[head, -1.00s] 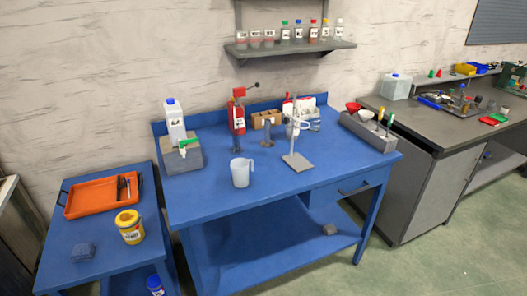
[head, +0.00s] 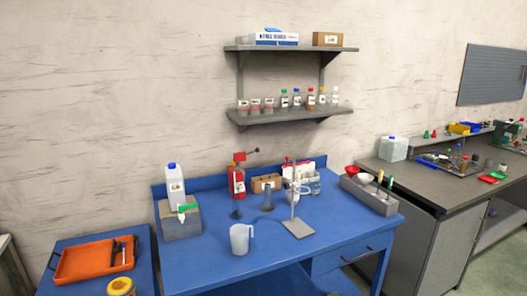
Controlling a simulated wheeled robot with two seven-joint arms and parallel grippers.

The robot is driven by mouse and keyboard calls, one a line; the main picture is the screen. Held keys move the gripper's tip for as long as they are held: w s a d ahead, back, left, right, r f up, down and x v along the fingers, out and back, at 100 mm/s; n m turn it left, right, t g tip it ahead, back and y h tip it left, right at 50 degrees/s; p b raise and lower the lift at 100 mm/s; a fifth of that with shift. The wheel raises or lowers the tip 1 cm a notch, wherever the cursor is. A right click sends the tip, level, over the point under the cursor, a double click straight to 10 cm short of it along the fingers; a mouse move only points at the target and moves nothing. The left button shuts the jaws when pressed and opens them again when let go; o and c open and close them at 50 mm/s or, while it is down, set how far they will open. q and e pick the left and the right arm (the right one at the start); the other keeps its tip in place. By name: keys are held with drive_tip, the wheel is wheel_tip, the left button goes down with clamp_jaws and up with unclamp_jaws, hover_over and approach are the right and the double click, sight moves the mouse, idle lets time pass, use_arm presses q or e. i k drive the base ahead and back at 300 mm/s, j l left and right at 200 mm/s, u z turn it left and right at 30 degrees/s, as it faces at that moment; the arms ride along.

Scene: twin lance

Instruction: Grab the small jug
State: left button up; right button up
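The small jug (head: 240,239) is white and translucent, with a handle on its right side. It stands upright near the front edge of the blue workbench (head: 203,258), left of the middle. Neither of my grippers shows in the head view.
A stand with a grey base (head: 298,228) is right of the jug. Behind are a red box (head: 236,182) and a wooden block (head: 266,183). A grey caddy (head: 369,195) is at right.

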sight(239, 233)
drive_tip(key=i+l+u, duration=0.15)
drive_tip(key=l, duration=0.25)
drive_tip(key=i+l+u, duration=0.1)
drive_tip(key=i+l, duration=0.15)
drive_tip(key=l, duration=0.15)
drive_tip(key=i+l+u, duration=0.15)
drive_tip(key=l, duration=0.25)
drive_tip(key=i+l+u, duration=0.15)
drive_tip(key=l, duration=0.3)
drive_tip(key=i+l+u, duration=0.1)
drive_tip(key=l, duration=0.35)
drive_tip(key=i+l+u, duration=0.15)
drive_tip(key=l, duration=0.3)
drive_tip(key=i+l+u, duration=0.15)
drive_tip(key=l, duration=0.35)
